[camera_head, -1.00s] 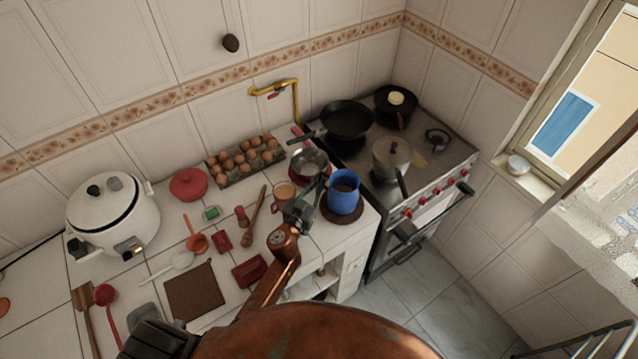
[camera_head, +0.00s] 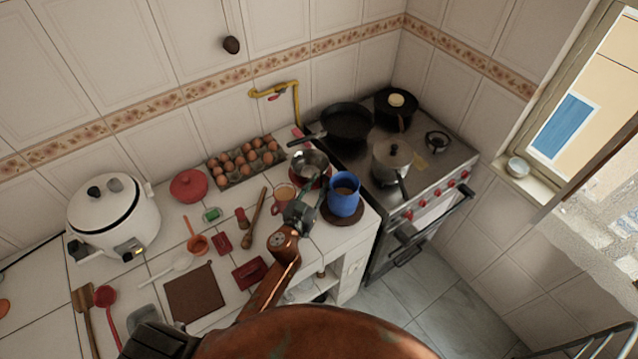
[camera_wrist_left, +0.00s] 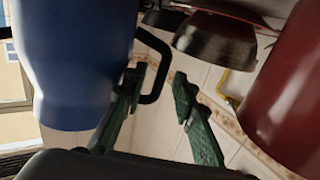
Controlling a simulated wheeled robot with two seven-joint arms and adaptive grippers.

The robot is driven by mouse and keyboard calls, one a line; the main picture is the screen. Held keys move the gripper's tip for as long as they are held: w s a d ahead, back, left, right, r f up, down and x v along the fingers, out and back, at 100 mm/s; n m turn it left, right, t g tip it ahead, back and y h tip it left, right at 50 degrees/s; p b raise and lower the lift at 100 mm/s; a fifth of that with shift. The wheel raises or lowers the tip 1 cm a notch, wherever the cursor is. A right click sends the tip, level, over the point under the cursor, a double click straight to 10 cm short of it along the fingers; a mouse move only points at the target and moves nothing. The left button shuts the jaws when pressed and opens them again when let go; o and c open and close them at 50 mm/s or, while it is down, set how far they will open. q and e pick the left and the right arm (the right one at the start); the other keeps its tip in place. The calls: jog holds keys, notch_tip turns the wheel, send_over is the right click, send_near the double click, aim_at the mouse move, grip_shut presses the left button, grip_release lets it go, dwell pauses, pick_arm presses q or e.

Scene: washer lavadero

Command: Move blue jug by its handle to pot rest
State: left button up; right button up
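The blue jug (camera_head: 345,200) stands upright at the right end of the tiled counter, on a round brown mat (camera_head: 329,217). In the left wrist view the jug (camera_wrist_left: 75,60) fills the upper left, with its black handle (camera_wrist_left: 155,45) pointing right. My left gripper (camera_head: 311,188) is beside the jug on its handle side. In the wrist view its fingers (camera_wrist_left: 158,80) are apart, and the handle's outer bar shows between them, not clamped. A brown square mat (camera_head: 195,292) lies bare on the counter; I cannot tell which mat is the pot rest.
A brown-red mug (camera_head: 283,198) and a metal bowl (camera_head: 309,163) stand close to the left gripper. Egg tray (camera_head: 243,162), red pot (camera_head: 188,186), rice cooker (camera_head: 113,220) and utensils crowd the counter. The stove (camera_head: 440,165) with pans is at right.

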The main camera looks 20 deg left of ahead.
pick_arm(q)
jog(key=s+a, duration=0.1)
jog(key=s, duration=1.1)
jog(key=shift+a+r, duration=0.15)
jog(key=shift+r, duration=0.05)
